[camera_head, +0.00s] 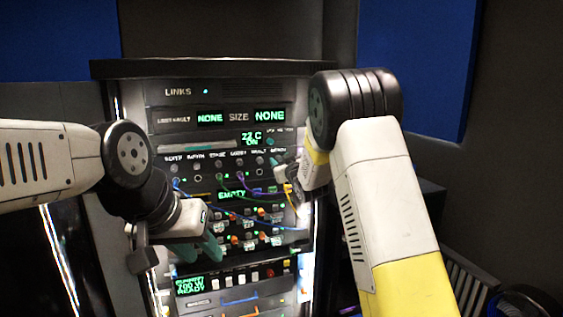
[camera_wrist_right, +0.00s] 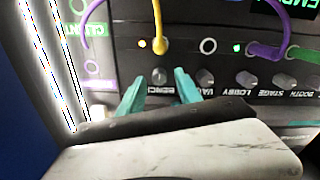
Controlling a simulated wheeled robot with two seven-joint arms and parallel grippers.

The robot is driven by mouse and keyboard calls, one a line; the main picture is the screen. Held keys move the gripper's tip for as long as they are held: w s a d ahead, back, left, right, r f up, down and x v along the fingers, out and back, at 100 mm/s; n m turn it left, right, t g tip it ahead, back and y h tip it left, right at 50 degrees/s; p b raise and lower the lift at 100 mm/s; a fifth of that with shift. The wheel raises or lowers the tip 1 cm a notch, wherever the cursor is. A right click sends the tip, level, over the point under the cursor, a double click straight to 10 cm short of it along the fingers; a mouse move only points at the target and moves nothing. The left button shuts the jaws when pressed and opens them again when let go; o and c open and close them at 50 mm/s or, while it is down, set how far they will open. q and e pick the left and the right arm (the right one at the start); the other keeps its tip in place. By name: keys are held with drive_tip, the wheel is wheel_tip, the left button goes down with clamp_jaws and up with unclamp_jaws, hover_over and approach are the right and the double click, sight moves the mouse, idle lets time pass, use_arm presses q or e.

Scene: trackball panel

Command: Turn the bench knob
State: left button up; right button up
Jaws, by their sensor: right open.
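The bench knob (camera_wrist_right: 160,76) is a small dark grey knob above the label BENCH, which reads upside down in the right wrist view. My right gripper (camera_wrist_right: 158,88) is open, with one teal finger on each side of the knob. The fingertips are close to the knob, and I cannot tell whether they touch it. In the head view the right gripper (camera_head: 281,172) is at the right end of the knob row, partly hiding that area. My left gripper (camera_head: 202,250) hangs empty before the panel's lower left, its teal fingers apart.
The vault knob (camera_wrist_right: 205,78) and lobby knob (camera_wrist_right: 246,78) sit beside the bench knob. A yellow cable (camera_wrist_right: 270,15) and purple cables are plugged in near the knobs. The rack (camera_head: 215,69) has several cables and switches lower down. A bright strip edges the panel.

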clamp_jaws()
drive_tip(key=shift+m, duration=0.4)
drive_tip(key=m, duration=0.4)
drive_tip(key=shift+d, duration=0.15)
drive_tip(key=m, duration=0.4)
drive_tip(key=shift+f+m, duration=0.15)
drive_tip(key=shift+m, duration=0.15)
drive_tip(key=m, duration=0.4)
drive_tip(key=shift+f+m, duration=0.1)
drive_tip(key=shift+m, duration=2.1)
